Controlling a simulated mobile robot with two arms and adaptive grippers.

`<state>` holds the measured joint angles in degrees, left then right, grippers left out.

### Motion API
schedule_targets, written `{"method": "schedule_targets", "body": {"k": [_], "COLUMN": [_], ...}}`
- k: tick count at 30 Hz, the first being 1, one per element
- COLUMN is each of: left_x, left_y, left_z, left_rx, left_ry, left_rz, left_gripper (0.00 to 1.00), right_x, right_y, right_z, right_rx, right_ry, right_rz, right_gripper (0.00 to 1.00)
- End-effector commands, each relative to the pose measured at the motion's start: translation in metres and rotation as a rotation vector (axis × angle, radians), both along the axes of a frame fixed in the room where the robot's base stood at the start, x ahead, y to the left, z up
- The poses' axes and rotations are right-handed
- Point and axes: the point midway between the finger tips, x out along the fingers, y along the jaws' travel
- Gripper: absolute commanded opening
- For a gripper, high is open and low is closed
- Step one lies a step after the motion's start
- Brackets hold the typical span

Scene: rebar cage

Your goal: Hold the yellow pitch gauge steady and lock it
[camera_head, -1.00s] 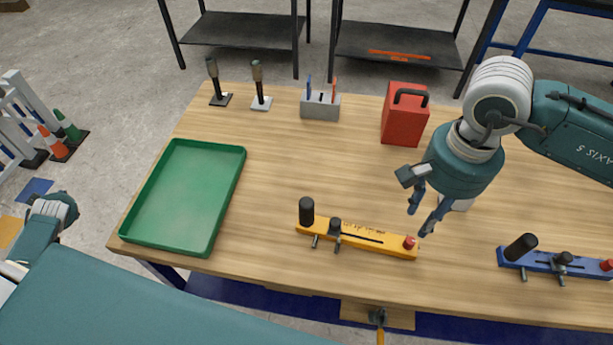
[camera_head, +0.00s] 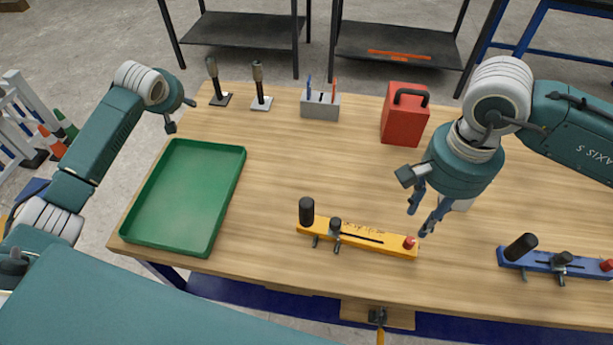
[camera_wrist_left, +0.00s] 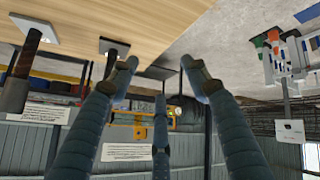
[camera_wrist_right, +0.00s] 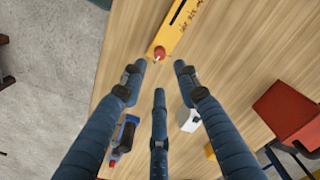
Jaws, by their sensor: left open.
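The yellow pitch gauge (camera_head: 355,237) lies on the table, with a black upright handle (camera_head: 307,211) at its left end, a dark knob (camera_head: 335,226) beside that, and a red knob (camera_head: 409,243) at its right end. My right gripper (camera_head: 421,217) is open and empty just above the red-knob end. The right wrist view shows the red knob (camera_wrist_right: 159,53) just beyond its parted fingertips (camera_wrist_right: 159,68); contact cannot be told. My left gripper (camera_head: 181,115) is open and empty in the air by the table's far left corner, away from the gauge. Its parted fingers (camera_wrist_left: 159,62) show in the left wrist view.
A green tray (camera_head: 126,238) is at the left. Two black-handled tools (camera_head: 260,85), a grey holder (camera_head: 320,107) and a red box (camera_head: 402,123) stand at the back. A blue gauge (camera_head: 540,262) lies right. The table middle is clear.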

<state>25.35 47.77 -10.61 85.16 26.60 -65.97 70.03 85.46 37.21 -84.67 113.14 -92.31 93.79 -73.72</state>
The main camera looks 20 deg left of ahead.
Motion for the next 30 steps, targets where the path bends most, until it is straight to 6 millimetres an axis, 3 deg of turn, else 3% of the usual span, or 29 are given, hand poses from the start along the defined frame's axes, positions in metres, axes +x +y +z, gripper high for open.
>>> {"method": "schedule_targets", "body": {"k": [1, 3, 9, 14, 18, 21, 24, 30], "left_x": [0.009, 0.017, 0.018, -0.003, -0.042, -0.080, -0.124, -0.191], "left_y": [-0.032, -0.073, -0.192, -0.284, -0.357, -0.398, -0.424, -0.436], "left_z": [0.006, 0.010, 0.026, 0.042, 0.055, 0.063, 0.068, 0.073], "left_rx": [-0.040, -0.091, -0.218, -0.282, -0.295, -0.274, -0.220, -0.088], "left_ry": [0.002, 0.017, 0.093, 0.191, 0.312, 0.419, 0.536, 0.727], "left_rz": [-0.036, -0.084, -0.236, -0.376, -0.511, -0.607, -0.690, -0.787], "left_gripper": [0.47, 0.47, 0.47, 0.47, 0.47, 0.47, 0.47, 0.47], "right_x": [0.000, 0.000, 0.000, 0.000, 0.000, 0.000, 0.000, 0.000], "right_y": [0.000, 0.000, 0.000, 0.000, 0.000, 0.000, 0.000, 0.000], "right_z": [0.000, 0.000, 0.000, 0.000, 0.000, 0.000, 0.000, 0.000], "right_rx": [0.000, 0.000, 0.000, 0.000, 0.000, 0.000, 0.000, 0.000], "right_ry": [0.000, 0.000, 0.000, 0.000, 0.000, 0.000, 0.000, 0.000], "right_rz": [0.000, 0.000, 0.000, 0.000, 0.000, 0.000, 0.000, 0.000], "right_gripper": [0.31, 0.31, 0.31, 0.31, 0.31, 0.31, 0.31, 0.31]}}
